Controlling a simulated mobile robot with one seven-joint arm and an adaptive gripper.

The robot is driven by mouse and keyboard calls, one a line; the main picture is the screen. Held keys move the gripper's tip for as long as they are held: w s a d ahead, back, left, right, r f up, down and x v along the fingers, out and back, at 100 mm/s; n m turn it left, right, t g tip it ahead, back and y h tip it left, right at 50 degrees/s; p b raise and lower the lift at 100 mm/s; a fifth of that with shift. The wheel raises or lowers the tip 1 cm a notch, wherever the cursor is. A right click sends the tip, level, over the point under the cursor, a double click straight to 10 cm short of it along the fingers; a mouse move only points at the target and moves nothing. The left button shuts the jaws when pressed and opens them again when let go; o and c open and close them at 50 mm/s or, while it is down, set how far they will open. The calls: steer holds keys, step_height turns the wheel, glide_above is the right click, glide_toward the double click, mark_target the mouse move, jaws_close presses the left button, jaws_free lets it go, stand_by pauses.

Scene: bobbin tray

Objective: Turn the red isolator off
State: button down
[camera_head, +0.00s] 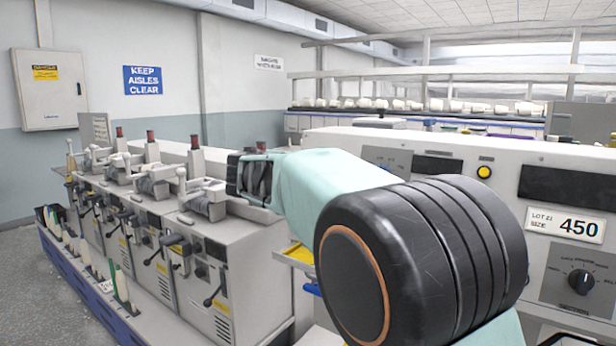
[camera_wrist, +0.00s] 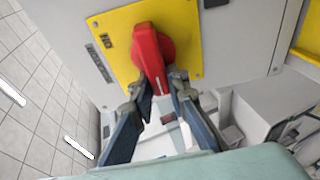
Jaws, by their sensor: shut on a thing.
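The red isolator handle (camera_wrist: 149,48) sits on a yellow plate (camera_wrist: 188,28) fixed to a pale grey panel in the wrist view. It has a round hub, and its lever points down in that picture. My gripper (camera_wrist: 157,88) is shut on the lever's lower end, with one finger on each side. In the head view my arm reaches away towards the machines, and neither the isolator nor my fingertips can be made out.
A row of grey winding machines (camera_head: 150,235) stands at left in the head view. A grey console with a dial (camera_head: 581,281) and a yellow button (camera_head: 484,172) stands close at right. A grey wall cabinet (camera_head: 45,90) hangs at far left. Open floor shows at lower left.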

steer(key=c, duration=1.9)
jaws_free()
steer(key=shift+s, duration=0.1)
steer(key=v, duration=1.2)
